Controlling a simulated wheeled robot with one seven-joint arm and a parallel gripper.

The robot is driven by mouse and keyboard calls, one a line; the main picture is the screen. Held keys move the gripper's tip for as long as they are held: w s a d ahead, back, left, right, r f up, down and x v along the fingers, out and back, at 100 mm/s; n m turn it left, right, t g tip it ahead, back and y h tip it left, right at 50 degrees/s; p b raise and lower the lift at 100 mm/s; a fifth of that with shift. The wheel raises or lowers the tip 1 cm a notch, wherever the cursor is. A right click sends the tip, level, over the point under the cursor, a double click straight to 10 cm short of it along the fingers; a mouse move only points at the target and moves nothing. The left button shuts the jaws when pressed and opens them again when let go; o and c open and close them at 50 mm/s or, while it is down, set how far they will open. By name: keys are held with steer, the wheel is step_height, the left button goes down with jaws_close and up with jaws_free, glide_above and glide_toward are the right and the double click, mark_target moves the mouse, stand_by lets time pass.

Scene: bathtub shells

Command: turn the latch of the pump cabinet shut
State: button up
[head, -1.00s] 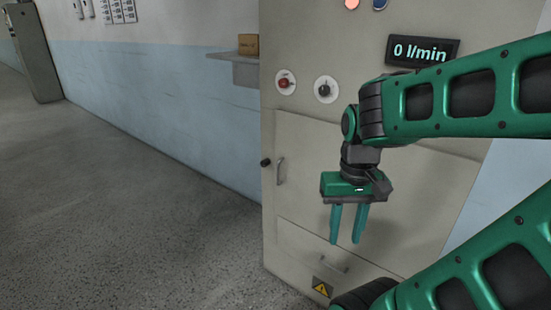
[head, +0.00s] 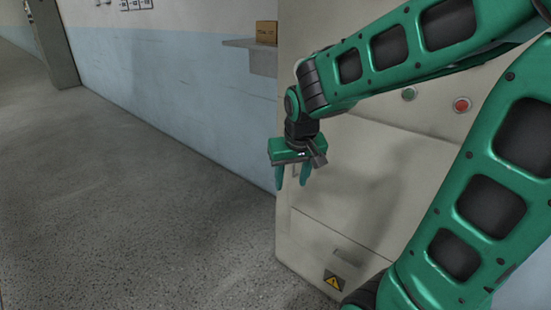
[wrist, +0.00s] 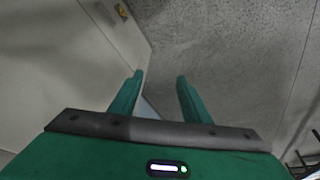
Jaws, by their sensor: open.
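The pump cabinet (head: 350,240) is a beige box on the right, with a door panel above a lower panel. My gripper (head: 292,182) hangs fingers-down in front of the cabinet's left edge, at door height. Its two green fingers are apart, with nothing visible between them. In the wrist view the gripper (wrist: 160,77) is open beside the cabinet front (wrist: 85,60), with its fingertips near the cabinet edge in the picture. The latch and the door handle cannot be made out now; my gripper and arm cover that part of the door.
A yellow warning label (head: 334,281) is low on the cabinet. A green button (head: 409,94) and a red button (head: 461,105) sit higher on its front. A wall shelf (head: 251,44) carries a cardboard box (head: 266,34). The speckled floor (head: 140,190) to the left is clear.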

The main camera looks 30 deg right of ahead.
steer(key=w+d+f+m+h, duration=0.3)
steer(key=w+d+f, duration=0.1)
steer(key=w, duration=0.4)
steer(key=w+d+f+m+g+h, duration=0.1)
steer(key=w+d+f+m+h, duration=0.25)
steer(key=w, duration=0.45)
steer(key=w+d+f+m+h, duration=0.2)
steer(key=w+d+f, duration=0.25)
steer(key=w, duration=0.35)
steer(key=w+a+f+m+t+h, duration=0.35)
steer(key=w+f+h, duration=0.3)
steer(key=w, duration=0.35)
steer(key=shift+n+h, duration=0.4)
steer(key=shift+n, duration=0.1)
steer(key=x, duration=1)
steer(key=shift+w+d+r, duration=0.2)
steer(key=shift+w+r, duration=0.05)
steer(key=shift+r, duration=0.1)
